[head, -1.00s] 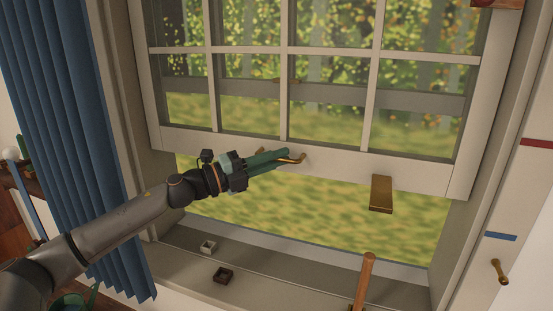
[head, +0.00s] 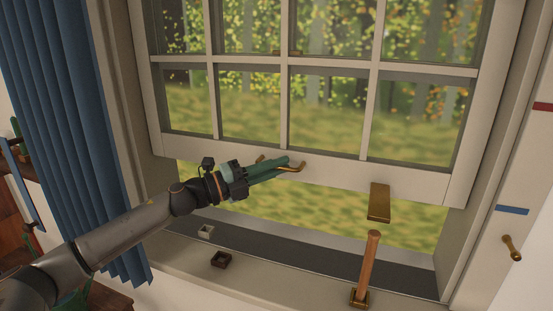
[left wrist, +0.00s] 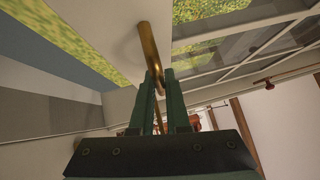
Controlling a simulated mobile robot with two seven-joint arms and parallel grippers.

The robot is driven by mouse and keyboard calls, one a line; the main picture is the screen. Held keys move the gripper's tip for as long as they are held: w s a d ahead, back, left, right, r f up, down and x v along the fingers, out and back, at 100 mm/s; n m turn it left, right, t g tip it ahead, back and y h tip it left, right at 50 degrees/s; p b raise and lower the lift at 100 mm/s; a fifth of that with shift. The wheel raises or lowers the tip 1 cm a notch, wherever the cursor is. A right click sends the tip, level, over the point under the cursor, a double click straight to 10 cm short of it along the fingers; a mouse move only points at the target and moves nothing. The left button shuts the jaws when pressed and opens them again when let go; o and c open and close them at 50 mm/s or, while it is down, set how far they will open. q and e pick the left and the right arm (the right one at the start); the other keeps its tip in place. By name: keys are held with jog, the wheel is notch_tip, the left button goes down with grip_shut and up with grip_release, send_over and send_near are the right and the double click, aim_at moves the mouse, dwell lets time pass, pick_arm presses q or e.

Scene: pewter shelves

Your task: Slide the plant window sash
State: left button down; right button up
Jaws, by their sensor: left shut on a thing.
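The window sash (head: 292,158) has pale bars and a wide bottom rail, and it is partly raised above the sill. A curved brass handle (head: 299,168) sits on its bottom rail. My left gripper (head: 284,164), with green fingers, is shut on that handle. In the left wrist view, the brass handle (left wrist: 149,52) runs between the fingertips of my left gripper (left wrist: 160,80), which hide part of it. A brass plate (head: 379,203) hangs from the rail farther right. My right gripper is in neither view.
An upright wooden rod (head: 368,262) with a brass base stands on the sill (head: 290,279) below the brass plate. A blue curtain (head: 75,120) hangs left. Red and blue marks line the right frame.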

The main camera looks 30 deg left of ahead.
aim_at(299, 175)
pick_arm(q)
notch_tip(299, 175, down, 4)
jog(key=shift+r+b, duration=0.1)
jog(key=shift+b, duration=0.7)
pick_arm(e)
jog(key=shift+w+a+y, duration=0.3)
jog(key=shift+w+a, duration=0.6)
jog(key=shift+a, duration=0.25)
pick_arm(q)
jog(key=c, duration=1.3)
grip_release()
jog(key=shift+r, duration=0.1)
jog(key=o, duration=0.4)
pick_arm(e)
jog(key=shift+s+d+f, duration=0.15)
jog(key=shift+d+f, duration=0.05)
